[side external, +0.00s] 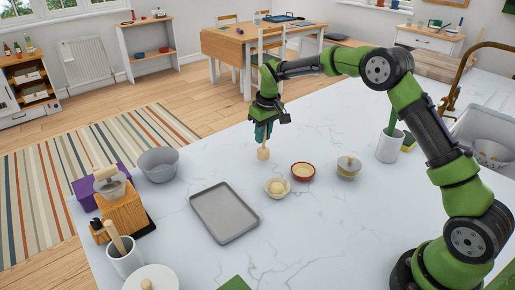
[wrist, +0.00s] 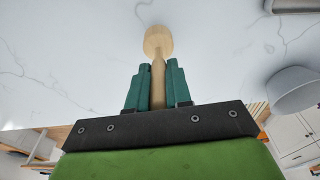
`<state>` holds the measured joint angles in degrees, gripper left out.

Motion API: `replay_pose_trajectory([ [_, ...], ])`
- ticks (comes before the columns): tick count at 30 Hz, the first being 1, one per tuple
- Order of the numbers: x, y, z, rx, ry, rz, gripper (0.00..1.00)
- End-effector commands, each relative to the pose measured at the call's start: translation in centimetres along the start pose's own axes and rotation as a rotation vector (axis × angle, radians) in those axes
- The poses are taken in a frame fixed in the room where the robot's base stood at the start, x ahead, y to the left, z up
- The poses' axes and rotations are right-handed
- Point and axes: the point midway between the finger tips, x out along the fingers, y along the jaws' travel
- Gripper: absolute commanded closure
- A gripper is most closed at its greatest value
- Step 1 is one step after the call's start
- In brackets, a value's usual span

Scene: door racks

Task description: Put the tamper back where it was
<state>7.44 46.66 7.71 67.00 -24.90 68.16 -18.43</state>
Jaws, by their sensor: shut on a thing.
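The tamper (side external: 263,154) is pale wood with a round, wider head and a thin handle. My gripper (side external: 263,132) is shut on its handle, with the head pointing down over the far part of the marble counter. I cannot tell whether the head touches the counter. In the wrist view the tamper (wrist: 157,42) stands out between the two green fingers of my gripper (wrist: 157,78), head outward, and the fingers hide little of the handle.
A grey tray (side external: 224,212) lies on the counter (side external: 330,232). A grey bowl (side external: 158,164) and a wooden block (side external: 124,214) are left. A white crock (side external: 125,257) holds a wooden-handled tool.

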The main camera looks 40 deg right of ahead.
Motion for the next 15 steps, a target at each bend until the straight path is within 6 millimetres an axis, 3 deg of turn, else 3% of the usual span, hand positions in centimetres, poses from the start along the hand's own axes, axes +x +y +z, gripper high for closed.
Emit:
replay_pose_trajectory([
  [4, 1.9, 0.0, 0.3, 0.001, -0.002, -0.002, 1.0],
  [15, 2.3, 0.0, 0.4, 0.001, 0.0, -0.001, 1.0],
])
